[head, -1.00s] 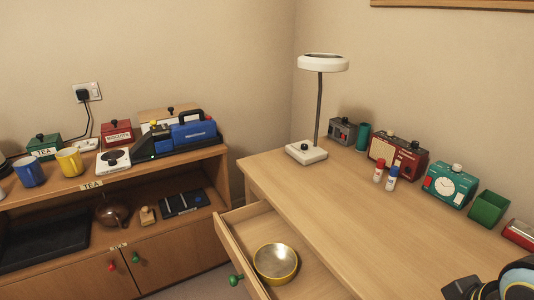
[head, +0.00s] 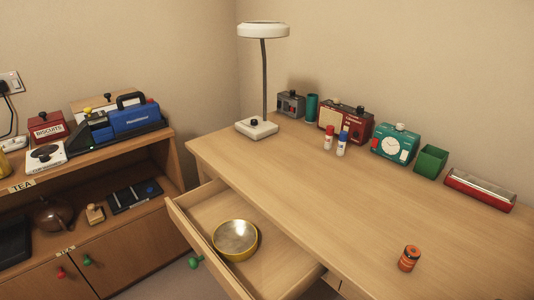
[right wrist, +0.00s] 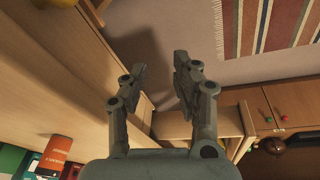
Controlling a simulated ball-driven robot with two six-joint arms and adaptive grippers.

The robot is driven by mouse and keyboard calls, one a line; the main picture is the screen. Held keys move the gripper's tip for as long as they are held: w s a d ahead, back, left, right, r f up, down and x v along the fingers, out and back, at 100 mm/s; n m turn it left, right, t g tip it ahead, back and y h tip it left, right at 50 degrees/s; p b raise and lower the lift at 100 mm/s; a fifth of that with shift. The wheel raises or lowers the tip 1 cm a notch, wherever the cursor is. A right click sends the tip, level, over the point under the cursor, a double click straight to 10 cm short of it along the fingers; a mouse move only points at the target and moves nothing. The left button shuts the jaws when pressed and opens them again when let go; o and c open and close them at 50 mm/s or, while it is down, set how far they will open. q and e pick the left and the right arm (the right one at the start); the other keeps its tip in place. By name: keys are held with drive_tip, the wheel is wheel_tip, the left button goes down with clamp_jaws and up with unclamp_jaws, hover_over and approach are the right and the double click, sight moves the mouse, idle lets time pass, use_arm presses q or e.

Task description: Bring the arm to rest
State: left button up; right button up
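My right gripper (right wrist: 160,80) shows in the right wrist view with its two fingers apart and nothing between them. It hangs over the floor, with wooden furniture on both sides. Neither gripper shows in the head view now. The left gripper is not in any current view.
The desk drawer (head: 195,235) is pulled out and holds a yellow bowl (head: 236,240). A lamp (head: 257,128), radio (head: 345,121) and green clock (head: 395,146) line the desk's back. A low cabinet (head: 130,235) stands left. A striped rug (right wrist: 270,25) lies on the floor.

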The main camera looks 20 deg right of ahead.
use_arm(q)
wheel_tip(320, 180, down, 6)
drive_tip(key=b, duration=0.5)
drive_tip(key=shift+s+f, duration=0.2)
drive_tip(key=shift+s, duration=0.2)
use_arm(e)
drive_tip(key=s+f, duration=1)
drive_tip(key=f, duration=0.3)
drive_tip(key=s+d+f+g, duration=0.1)
drive_tip(key=s+f, duration=0.9)
drive_tip(key=f, duration=0.3)
drive_tip(key=shift+s+d+f+g, duration=0.2)
drive_tip(key=shift+f+g, duration=0.1)
